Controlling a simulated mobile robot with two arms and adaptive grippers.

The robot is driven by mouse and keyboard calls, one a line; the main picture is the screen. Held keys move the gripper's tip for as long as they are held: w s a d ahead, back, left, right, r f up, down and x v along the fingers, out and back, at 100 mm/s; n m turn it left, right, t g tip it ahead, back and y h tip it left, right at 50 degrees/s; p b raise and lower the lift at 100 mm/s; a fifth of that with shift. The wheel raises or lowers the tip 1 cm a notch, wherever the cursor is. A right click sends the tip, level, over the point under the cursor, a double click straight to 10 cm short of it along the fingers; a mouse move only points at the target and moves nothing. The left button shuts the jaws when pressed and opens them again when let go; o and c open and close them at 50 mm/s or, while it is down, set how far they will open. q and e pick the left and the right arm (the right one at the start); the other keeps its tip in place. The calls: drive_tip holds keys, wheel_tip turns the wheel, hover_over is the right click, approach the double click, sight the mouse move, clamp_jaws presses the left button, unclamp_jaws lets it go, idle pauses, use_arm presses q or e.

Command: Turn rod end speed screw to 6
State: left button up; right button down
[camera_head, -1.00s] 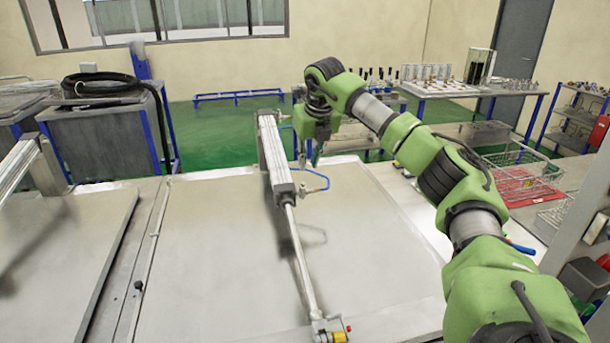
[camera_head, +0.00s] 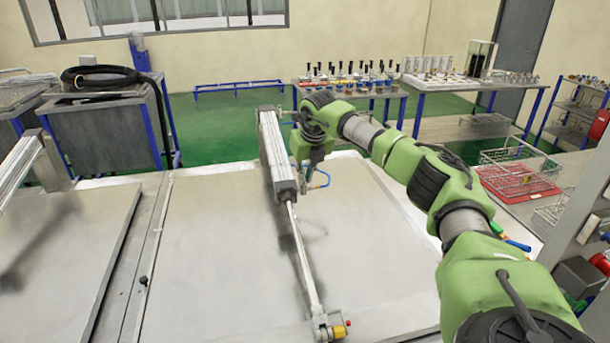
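A grey pneumatic cylinder (camera_head: 275,150) stands tilted over a flat metal lid (camera_head: 210,250). Its thin rod (camera_head: 303,258) runs down to a bracket (camera_head: 322,325) at the lid's near edge. A blue air tube (camera_head: 322,181) loops out near the cylinder's rod end. The rod end speed screw is too small to make out. My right gripper (camera_head: 303,188) points down just right of the cylinder's lower end, close to the tube. Its fingers are small and partly lost against the fittings, so I cannot tell whether they touch anything. My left gripper is not in view.
A second lid (camera_head: 60,260) and part of another cylinder (camera_head: 18,168) are at the left. Benches with bottles (camera_head: 345,75) and parts (camera_head: 445,82) stand behind. A wire basket (camera_head: 515,170) sits at the right. The lid surface left of the rod is clear.

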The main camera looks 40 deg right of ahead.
idle(0.3)
drive_tip(key=m, duration=0.4)
drive_tip(key=m+g+h+b, duration=0.1)
drive_tip(key=m, duration=0.4)
drive_tip(key=m+g, duration=0.1)
drive_tip(key=m, duration=0.4)
drive_tip(key=shift+w+a+r+h, duration=0.1)
drive_tip(key=shift+w+r+h, duration=0.1)
drive_tip(key=shift+w+h, duration=0.1)
idle(0.4)
drive_tip(key=c, duration=2.4)
unclamp_jaws()
drive_tip(key=shift+s, duration=0.1)
drive_tip(key=shift+f, duration=0.1)
drive_tip(key=v, duration=1.2)
